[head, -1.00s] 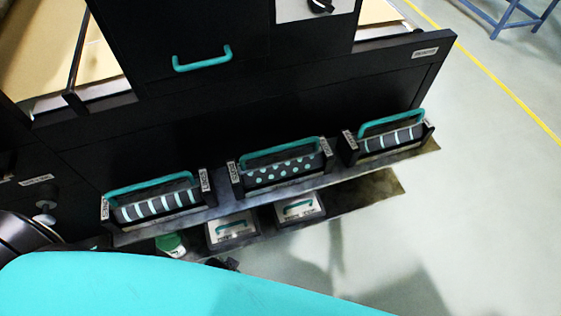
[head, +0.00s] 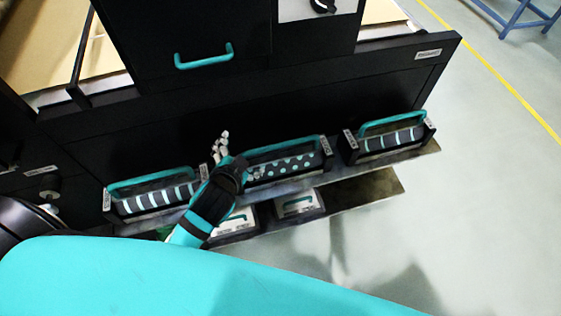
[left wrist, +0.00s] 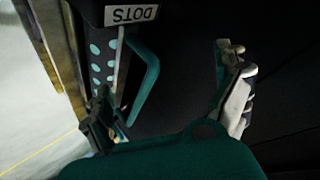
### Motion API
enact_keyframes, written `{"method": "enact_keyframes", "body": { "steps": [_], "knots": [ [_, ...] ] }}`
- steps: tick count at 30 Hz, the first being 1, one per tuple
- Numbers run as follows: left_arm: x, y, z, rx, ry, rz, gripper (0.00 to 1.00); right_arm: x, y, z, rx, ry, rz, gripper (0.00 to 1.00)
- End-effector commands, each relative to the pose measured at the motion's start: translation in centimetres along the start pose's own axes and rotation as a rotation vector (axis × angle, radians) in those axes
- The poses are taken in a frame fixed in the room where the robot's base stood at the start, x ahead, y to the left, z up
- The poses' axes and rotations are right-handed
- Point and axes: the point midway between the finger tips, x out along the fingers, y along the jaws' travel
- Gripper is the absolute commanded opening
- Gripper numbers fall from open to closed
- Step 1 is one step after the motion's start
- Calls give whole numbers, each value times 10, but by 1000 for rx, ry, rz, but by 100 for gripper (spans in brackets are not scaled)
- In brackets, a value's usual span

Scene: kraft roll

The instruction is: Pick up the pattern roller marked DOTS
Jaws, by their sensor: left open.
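The DOTS pattern roller (head: 290,166), dark with teal dots and a teal handle, sits in the middle cradle of the upper shelf in the head view. In the left wrist view the roller (left wrist: 96,70), its teal handle (left wrist: 146,78) and an upside-down DOTS label (left wrist: 131,14) show. My left gripper (head: 237,158) is open at the left end of this cradle and hides part of it. In the left wrist view the open fingers (left wrist: 168,98) stand on either side of the handle, with no visible grip on it. My right gripper is not in view.
A striped roller (head: 155,197) sits in the left cradle and another roller (head: 390,139) in the right one. Two teal-handled boxes, one here (head: 298,204), stand on the lower shelf (head: 360,193). A black cabinet front rises behind.

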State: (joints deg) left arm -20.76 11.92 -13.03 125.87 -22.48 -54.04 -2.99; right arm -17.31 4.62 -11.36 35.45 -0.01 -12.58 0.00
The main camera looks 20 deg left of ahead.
Motion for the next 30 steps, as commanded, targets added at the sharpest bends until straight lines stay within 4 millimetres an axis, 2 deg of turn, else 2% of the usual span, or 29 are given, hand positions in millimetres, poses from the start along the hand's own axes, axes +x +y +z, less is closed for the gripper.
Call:
{"method": "enact_keyframes", "body": {
  "steps": [1,4,7,9,10,12,13,14,16,17,19,22,25,26,27,30],
  "knots": [
    [4,-11,-26,62,90,-51,100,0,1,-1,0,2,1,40],
    [5,-30,-82,215,292,-163,100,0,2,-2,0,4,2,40],
    [-7,-39,-151,438,549,-292,100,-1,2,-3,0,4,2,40],
    [-26,-30,-201,649,761,-382,100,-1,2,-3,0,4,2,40],
    [-36,-22,-219,750,852,-416,100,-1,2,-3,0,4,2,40],
    [-56,5,-250,1001,1053,-478,100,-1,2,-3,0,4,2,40],
    [-63,20,-258,1116,1133,-496,100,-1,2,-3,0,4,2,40],
    [-68,35,-262,1234,1209,-509,100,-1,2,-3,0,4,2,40],
    [-73,71,-259,1524,1367,-509,100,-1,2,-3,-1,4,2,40],
    [-71,85,-253,1655,1425,-498,100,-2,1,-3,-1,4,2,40],
    [-58,109,-228,1965,1531,-435,100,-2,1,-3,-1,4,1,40],
    [-24,118,-179,2383,1594,-266,100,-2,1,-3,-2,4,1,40],
    [8,101,-136,2705,1571,-51,100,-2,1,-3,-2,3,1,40],
    [16,94,-125,-2705,-1509,-14,100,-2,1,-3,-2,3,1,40],
    [26,83,-112,-2677,-1423,-93,100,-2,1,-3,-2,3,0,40],
    [42,59,-89,-2623,-1265,-237,100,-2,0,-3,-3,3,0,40]
  ]
}}
